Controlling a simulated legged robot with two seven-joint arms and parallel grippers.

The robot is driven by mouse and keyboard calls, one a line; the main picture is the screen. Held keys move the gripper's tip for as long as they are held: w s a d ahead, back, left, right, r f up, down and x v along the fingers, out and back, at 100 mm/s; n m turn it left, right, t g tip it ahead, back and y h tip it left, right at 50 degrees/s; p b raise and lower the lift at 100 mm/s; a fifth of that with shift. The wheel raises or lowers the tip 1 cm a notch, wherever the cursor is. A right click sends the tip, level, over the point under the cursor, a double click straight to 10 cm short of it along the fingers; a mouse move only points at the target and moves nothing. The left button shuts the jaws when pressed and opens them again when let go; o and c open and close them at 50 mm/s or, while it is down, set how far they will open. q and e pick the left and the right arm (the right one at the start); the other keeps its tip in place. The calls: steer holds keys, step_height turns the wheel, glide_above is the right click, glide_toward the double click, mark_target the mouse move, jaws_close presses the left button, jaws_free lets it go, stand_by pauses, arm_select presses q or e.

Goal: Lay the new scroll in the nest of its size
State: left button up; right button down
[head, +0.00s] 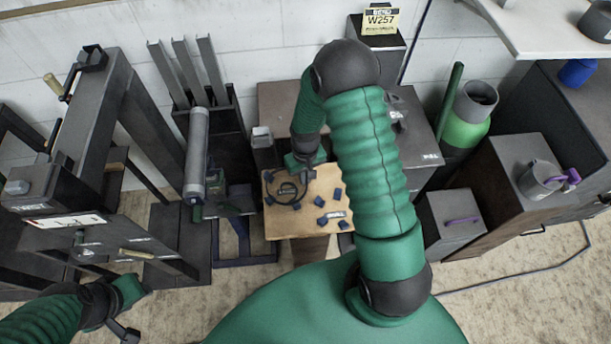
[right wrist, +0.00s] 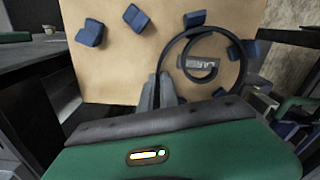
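The scroll is a dark curled bar (head: 286,187), with its spiral seen clearly in the right wrist view (right wrist: 243,68). It is over the back left part of a tan board (head: 285,226), around a small label plate (right wrist: 201,66). I cannot tell whether it touches the board. Blue blocks (right wrist: 234,52) stand around the curl; more blue blocks (head: 322,221) and a second label plate (head: 335,215) are at the front right. My right gripper (right wrist: 161,88) is closed at the scroll's straight end. My left gripper (head: 126,331) is low at the left, away from the board; its fingers are unclear.
A dark frame with a grey roller (head: 196,150) stands left of the board. A dark machine bench (head: 110,110) is further left. A dark cabinet (head: 425,125) is behind my right arm, and a grey box (head: 448,225) is to the right.

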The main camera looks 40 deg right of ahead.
steer(key=shift+a+f, duration=0.15)
steer(key=shift+a, duration=0.05)
steer(key=c, duration=1.5)
jaws_free()
steer(key=shift+w, duration=0.1)
steer(key=shift+c, duration=0.2)
steer(key=shift+d+r, duration=0.1)
steer(key=shift+r, duration=0.4)
step_height(320, 180, up, 16)
steer(key=p, duration=0.1)
steer(key=shift+f, duration=0.1)
